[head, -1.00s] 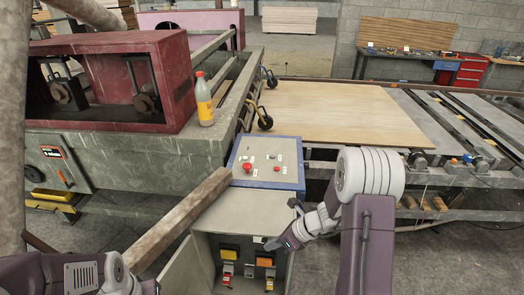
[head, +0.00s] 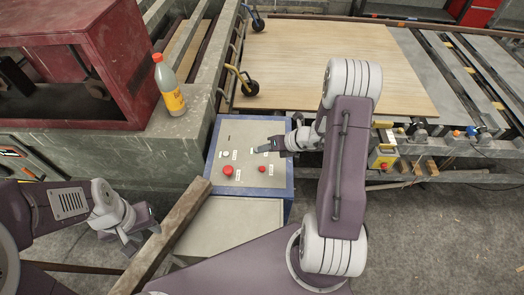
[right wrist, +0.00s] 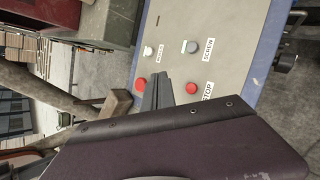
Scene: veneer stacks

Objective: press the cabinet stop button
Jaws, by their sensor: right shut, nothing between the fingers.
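The cabinet's sloped control panel (head: 246,131) has a blue rim and shows in the middle of the head view. A small red button (head: 262,169) sits at its lower right; in the right wrist view this red button (right wrist: 191,88) has a STOP label beside it. A larger red button (head: 228,171) lies to its left. My left gripper (head: 142,235) appears open, left of a wooden beam.
The wooden beam (head: 165,235) runs diagonally along the panel's lower left. A bottle with an orange label (head: 170,86) stands on the concrete ledge beside the red machine housing (head: 120,60). A veneer sheet (head: 320,60) lies behind the panel. A white button (head: 225,154) is on the panel.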

